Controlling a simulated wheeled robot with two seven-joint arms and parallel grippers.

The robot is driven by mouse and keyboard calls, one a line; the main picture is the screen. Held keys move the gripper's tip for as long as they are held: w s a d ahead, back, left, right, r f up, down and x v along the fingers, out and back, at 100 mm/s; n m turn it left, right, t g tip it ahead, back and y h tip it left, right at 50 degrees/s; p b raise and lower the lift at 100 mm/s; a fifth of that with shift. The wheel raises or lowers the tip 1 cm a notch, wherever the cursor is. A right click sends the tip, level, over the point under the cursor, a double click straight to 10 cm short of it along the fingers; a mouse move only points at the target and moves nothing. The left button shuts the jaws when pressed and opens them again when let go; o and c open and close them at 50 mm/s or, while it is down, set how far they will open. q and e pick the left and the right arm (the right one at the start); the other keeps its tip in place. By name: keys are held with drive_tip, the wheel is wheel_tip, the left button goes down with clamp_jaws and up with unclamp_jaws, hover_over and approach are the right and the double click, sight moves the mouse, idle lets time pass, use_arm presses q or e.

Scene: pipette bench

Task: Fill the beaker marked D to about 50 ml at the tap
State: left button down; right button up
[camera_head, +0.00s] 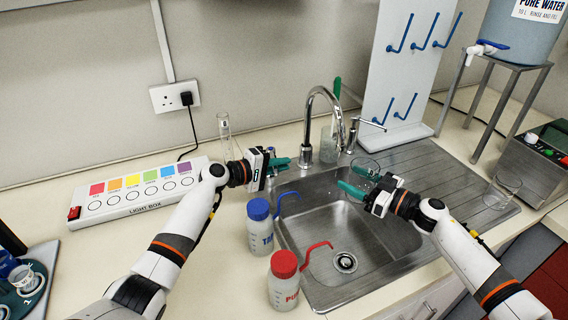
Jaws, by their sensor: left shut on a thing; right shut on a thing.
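The tap (306,154) is a chrome gooseneck at the back left of the sink, its spout arching toward the right. My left gripper (284,162) is shut beside the tap's base, on what looks like its lever, mostly hidden by the fingers. My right gripper (357,181) is shut on a clear glass beaker (366,163) and holds it over the back of the sink, near the spout end. No letter D or scale is readable on it. I cannot make out water in the beaker or a stream from the spout.
The steel sink (392,246) has an empty basin. Blue-capped (259,229) and red-capped (284,280) wash bottles stand at its left edge. Another clear beaker (502,191) is on the drainboard. A glass with a green-handled brush (329,142) stands behind the tap.

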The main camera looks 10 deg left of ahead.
use_arm(q)
drive_tip(key=shift+s+a+m+g+h, duration=0.2)
drive_tip(key=shift+a+m+g+h, duration=0.3)
drive_tip(key=shift+m+g, duration=0.3)
drive_tip(key=shift+s+a+m+g+h, duration=0.15)
drive_tip(key=shift+a+m+g+h, duration=0.25)
drive_tip(key=shift+m+g+h, duration=0.35)
drive_tip(key=shift+s+a+m+g+h, duration=0.2)
drive_tip(key=shift+a+m+g+h, duration=0.35)
drive_tip(key=shift+g, duration=0.4)
drive_tip(key=shift+f, duration=0.1)
drive_tip(key=c, duration=1.5)
unclamp_jaws()
drive_tip(key=shift+o, duration=0.2)
drive_tip(key=v, duration=1.2)
